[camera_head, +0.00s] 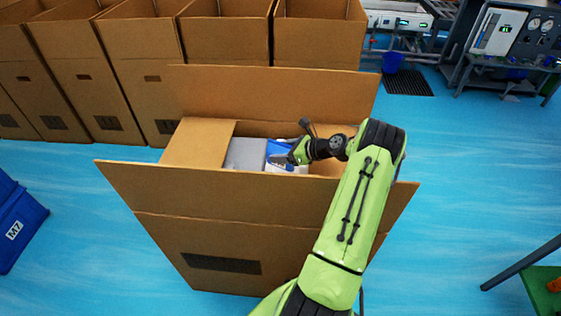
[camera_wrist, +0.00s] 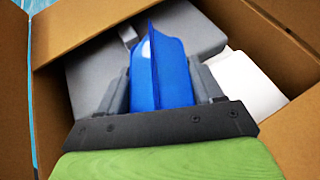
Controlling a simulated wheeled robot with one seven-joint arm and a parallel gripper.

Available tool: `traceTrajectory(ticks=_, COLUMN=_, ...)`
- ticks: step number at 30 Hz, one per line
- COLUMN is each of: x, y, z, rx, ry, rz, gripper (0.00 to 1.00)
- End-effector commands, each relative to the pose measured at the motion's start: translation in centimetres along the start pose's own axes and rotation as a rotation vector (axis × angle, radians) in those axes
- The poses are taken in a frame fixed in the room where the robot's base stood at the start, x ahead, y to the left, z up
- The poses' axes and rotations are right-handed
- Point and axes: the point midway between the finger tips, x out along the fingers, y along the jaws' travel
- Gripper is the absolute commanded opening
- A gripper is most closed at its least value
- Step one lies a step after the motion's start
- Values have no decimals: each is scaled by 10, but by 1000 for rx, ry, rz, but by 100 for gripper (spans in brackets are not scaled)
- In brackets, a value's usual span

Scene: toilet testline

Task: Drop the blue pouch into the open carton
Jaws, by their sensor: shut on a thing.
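The open carton (camera_head: 190,235) stands in the middle of the head view with its flaps spread. My gripper (camera_head: 288,155) reaches into its opening from the right. In the wrist view my gripper (camera_wrist: 160,88) is shut on the blue pouch (camera_wrist: 162,70), which stands up between the two grey fingers. The pouch also shows as a small blue patch in the head view (camera_head: 275,150), partly hidden by my gripper. Below it in the carton lie a grey box (camera_head: 246,153) and a white item (camera_wrist: 243,82). I cannot tell whether the pouch touches them.
A row of tall brown cartons (camera_head: 150,75) stands behind. A blue bin marked M7 (camera_head: 18,225) is at the left edge. A bench with instruments (camera_head: 510,45) and a blue bucket (camera_head: 393,62) are at the back right.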

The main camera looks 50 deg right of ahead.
Motion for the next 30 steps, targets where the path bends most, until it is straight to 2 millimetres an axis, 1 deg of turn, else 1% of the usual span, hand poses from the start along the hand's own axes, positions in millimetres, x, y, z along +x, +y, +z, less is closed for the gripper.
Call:
traceTrajectory(ticks=1, x=6, y=0, z=-11, rx=1, ry=-1, rz=1, gripper=34)
traceTrajectory(ticks=3, x=10, y=0, z=-18, rx=0, ry=-1, rz=1, gripper=34)
traceTrajectory(ticks=9, x=9, y=0, z=-16, rx=-1, ry=-1, rz=-1, gripper=34)
traceTrajectory(ticks=23, x=15, y=0, z=-28, rx=0, ry=0, rz=-1, gripper=34)
traceTrajectory(ticks=24, x=15, y=0, z=-28, rx=0, ry=0, rz=-1, gripper=67)
traceTrajectory(ticks=29, x=15, y=0, z=-27, rx=0, ry=0, rz=-1, gripper=91)
traceTrajectory(ticks=30, x=15, y=0, z=-27, rx=0, ry=0, rz=-1, gripper=91)
